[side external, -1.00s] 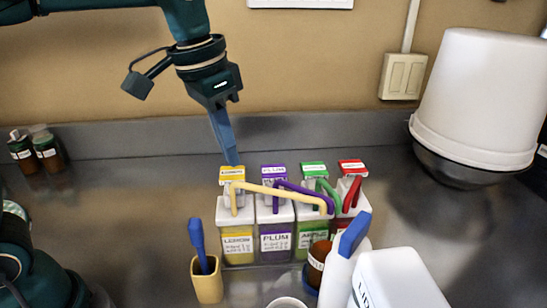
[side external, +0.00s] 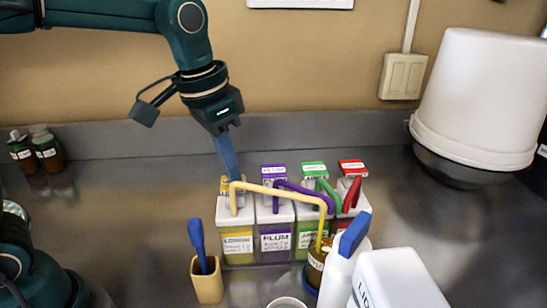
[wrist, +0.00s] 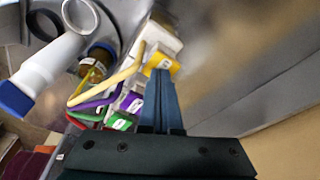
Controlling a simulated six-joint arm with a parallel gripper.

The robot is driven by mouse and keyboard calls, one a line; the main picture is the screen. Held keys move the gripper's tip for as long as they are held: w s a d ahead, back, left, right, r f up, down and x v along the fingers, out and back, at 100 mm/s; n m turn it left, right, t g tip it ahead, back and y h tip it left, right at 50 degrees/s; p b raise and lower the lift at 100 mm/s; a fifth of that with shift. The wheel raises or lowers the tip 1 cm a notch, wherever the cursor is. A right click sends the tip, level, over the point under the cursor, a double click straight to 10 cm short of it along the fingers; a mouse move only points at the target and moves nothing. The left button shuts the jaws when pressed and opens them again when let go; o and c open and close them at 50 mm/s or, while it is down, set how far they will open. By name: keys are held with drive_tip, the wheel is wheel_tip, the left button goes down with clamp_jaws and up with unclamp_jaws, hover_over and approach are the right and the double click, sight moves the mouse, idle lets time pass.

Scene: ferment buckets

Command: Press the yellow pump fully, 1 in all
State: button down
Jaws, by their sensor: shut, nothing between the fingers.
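The yellow pump (side external: 226,186) stands on the leftmost bucket, labelled LEMON (side external: 238,243), with its head low against the white lid. Its long yellow spout (side external: 280,189) reaches right, and a yellow strand runs from the spout's end down to a brown jar (side external: 316,262). My gripper (side external: 236,178) is shut and empty, pointing down with its tips on the pump head, partly hiding it. In the wrist view the shut fingers (wrist: 161,78) meet the yellow head (wrist: 160,58); the brown jar shows there too (wrist: 97,57).
Purple (side external: 274,172), green (side external: 314,169) and red (side external: 352,167) pumps stand close in a row to the right. A yellow cup (side external: 207,282) with a blue-handled tool is in front. White bottles (side external: 395,280) stand front right. The counter at left is mostly clear.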

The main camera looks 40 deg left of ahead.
idle(0.3)
drive_tip(key=shift+w+v, duration=0.15)
drive_tip(key=shift+v, duration=0.65)
drive_tip(key=shift+w+v, duration=0.2)
drive_tip(key=shift+v, duration=0.6)
drive_tip(key=shift+d+r, duration=0.1)
drive_tip(key=shift+r, duration=0.05)
drive_tip(key=shift+w+v, duration=0.2)
drive_tip(key=shift+v, duration=0.75)
drive_tip(key=shift+w+v, duration=0.2)
drive_tip(key=shift+v, duration=0.75)
drive_tip(key=shift+w+v, duration=0.2)
drive_tip(key=shift+v, duration=0.75)
drive_tip(key=shift+d+r, duration=0.15)
